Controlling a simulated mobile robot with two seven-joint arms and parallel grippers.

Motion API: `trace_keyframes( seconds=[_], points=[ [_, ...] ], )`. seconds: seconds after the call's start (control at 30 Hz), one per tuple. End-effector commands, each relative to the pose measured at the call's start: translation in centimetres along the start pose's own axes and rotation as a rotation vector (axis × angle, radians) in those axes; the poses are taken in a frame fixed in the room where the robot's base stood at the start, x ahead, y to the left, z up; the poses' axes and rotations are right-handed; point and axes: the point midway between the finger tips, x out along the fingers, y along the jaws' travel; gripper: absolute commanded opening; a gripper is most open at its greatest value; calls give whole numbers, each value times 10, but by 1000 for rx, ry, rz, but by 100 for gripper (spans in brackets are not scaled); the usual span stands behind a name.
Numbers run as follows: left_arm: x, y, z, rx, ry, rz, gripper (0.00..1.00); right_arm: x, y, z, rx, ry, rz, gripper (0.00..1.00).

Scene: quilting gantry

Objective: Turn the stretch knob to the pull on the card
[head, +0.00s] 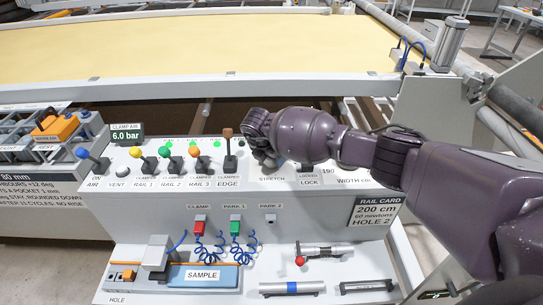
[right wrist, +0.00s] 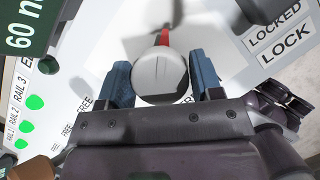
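The stretch knob (right wrist: 160,78) is a round grey cap with a red pointer (right wrist: 164,38), seen in the right wrist view. My right gripper (right wrist: 162,82) has its two blue fingers close against opposite sides of the knob. In the head view my right gripper (head: 262,150) covers the knob above the STRETCH label (head: 271,179). The rail card (head: 377,211) reads 200 cm, 60 newtons, hole 2. A dark green readout (right wrist: 22,30), cut off in the right wrist view, shows "60 n". My left gripper is out of view.
Left of the knob stand the brown-topped edge lever (head: 229,150) and several coloured rail levers. The lock control, marked LOCKED and LOCK (head: 309,182), lies right, partly under my right arm. A lower shelf holds a sample block (head: 203,276) and tools.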

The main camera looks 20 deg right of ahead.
Motion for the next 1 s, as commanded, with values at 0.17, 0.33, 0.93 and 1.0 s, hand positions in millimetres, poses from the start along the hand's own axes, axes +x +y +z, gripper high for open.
trace_keyframes(
  seconds=[0.17,0.33,0.93,1.0],
  points=[
    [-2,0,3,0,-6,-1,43,0,0,0,-1,-1,0,79],
    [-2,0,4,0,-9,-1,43,0,0,0,-1,-1,1,79],
    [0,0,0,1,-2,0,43,-79,0,1,-1,-3,3,79],
    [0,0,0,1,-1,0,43,-88,0,0,-1,-2,3,79]
  ],
)
